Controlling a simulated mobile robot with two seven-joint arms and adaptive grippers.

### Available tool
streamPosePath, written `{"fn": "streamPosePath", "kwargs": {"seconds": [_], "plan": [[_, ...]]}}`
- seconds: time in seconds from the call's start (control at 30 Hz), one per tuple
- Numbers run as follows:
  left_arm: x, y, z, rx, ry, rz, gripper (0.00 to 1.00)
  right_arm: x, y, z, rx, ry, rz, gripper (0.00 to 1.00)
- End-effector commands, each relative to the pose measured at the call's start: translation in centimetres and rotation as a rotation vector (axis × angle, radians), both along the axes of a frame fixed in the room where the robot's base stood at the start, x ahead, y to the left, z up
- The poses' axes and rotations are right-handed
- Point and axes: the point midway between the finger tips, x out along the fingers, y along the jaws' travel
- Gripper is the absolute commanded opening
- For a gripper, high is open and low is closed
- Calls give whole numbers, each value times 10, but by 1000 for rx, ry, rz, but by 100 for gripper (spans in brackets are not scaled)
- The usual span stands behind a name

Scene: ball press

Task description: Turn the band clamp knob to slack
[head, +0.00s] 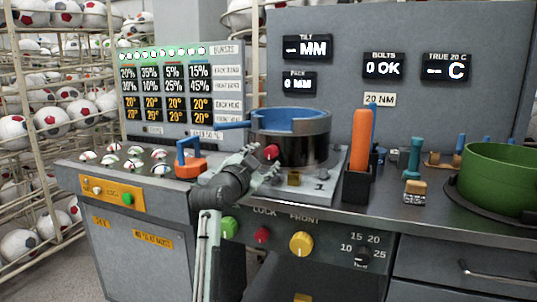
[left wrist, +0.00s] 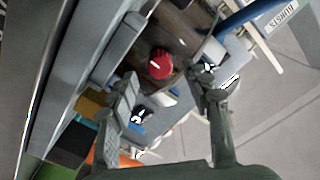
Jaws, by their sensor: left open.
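The band clamp knob, a small red knob (head: 271,152), sits on the side of the dark round press mould (head: 300,150), which has a blue rim. The red knob also shows in the left wrist view (left wrist: 161,64), with a pale line on its face. My left gripper (head: 264,166) is open, just in front of the knob in the head view. In the left wrist view its two fingers (left wrist: 167,84) stand apart, with the knob appearing beyond and between the tips. I cannot tell whether either finger touches it. My right gripper is not in view.
A blue handle (head: 235,125) sticks out left from the mould. An orange-and-blue clamp (head: 190,160) is left of my gripper. An orange-handled tool (head: 361,140) stands in a black holder to the right, before a green round pan (head: 500,175). Panel knobs (head: 301,244) lie below.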

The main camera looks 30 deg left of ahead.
Motion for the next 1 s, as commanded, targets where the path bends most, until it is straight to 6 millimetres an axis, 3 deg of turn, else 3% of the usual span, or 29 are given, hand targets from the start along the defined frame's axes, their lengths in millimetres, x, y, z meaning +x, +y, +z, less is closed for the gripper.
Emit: {"fn": "streamPosePath", "kwargs": {"seconds": [0.23, 0.57, 0.9, 1.0], "plan": [[30, 7, 1, -1, -2, 0, 49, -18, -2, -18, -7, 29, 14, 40], [34, 8, 0, 0, 0, 0, 49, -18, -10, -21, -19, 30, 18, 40], [34, 8, 0, 0, 0, 0, 8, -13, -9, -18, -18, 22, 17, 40], [34, 8, 0, 0, 0, 0, 0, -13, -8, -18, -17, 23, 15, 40]]}}
